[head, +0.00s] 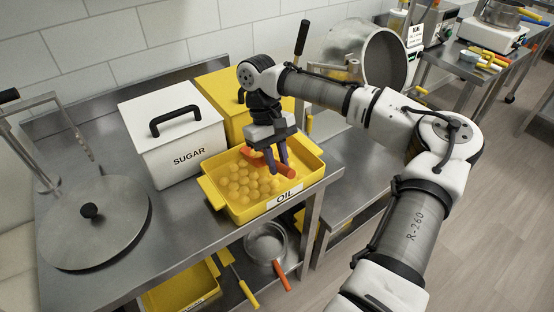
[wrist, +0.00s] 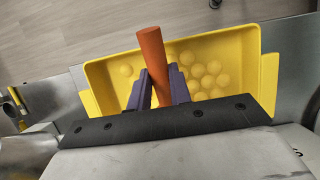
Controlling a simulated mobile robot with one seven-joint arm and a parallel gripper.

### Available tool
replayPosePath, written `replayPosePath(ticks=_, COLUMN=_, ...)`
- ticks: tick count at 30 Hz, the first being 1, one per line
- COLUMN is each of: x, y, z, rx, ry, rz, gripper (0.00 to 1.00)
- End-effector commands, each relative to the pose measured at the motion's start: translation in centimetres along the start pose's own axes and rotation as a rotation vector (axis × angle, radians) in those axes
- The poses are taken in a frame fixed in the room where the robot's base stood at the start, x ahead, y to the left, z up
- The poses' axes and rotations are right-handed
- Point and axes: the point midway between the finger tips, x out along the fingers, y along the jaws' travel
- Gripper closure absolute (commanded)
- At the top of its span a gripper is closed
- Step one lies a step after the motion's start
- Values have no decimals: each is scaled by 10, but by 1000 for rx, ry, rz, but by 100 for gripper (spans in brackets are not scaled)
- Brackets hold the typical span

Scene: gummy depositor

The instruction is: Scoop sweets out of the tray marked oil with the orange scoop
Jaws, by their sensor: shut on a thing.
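The yellow tray marked oil (head: 241,216) stands near the front edge of the steel table and holds several round yellow sweets (head: 243,182). My gripper (head: 280,168) is over the right part of the tray, pointing down. It is shut on the orange scoop (head: 289,171), whose head is at or just above the sweets; whether it touches them I cannot tell. In the wrist view the scoop's orange handle (wrist: 153,60) stands between the two purple fingers (wrist: 158,88), over the tray (wrist: 107,68). The scoop's bowl is hidden there, with sweets (wrist: 207,75) visible right of the handle.
A white box marked sugar (head: 172,140) stands behind and left of the tray, with a yellow box (head: 218,92) behind the tray. A round steel lid (head: 95,222) lies at left. A steel drum (head: 383,58) stands at back right. A lower shelf holds a strainer (head: 266,245).

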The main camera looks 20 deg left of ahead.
Motion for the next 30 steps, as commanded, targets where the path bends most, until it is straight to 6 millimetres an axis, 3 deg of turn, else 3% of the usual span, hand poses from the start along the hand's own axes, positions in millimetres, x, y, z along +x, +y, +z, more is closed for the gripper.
replayPosePath(ticks=12, x=-40, y=0, z=25, rx=0, ry=110, rz=-2, gripper=100)
replayPosePath(ticks=30, x=-77, y=0, z=48, rx=1, ry=231, rz=-1, gripper=100)
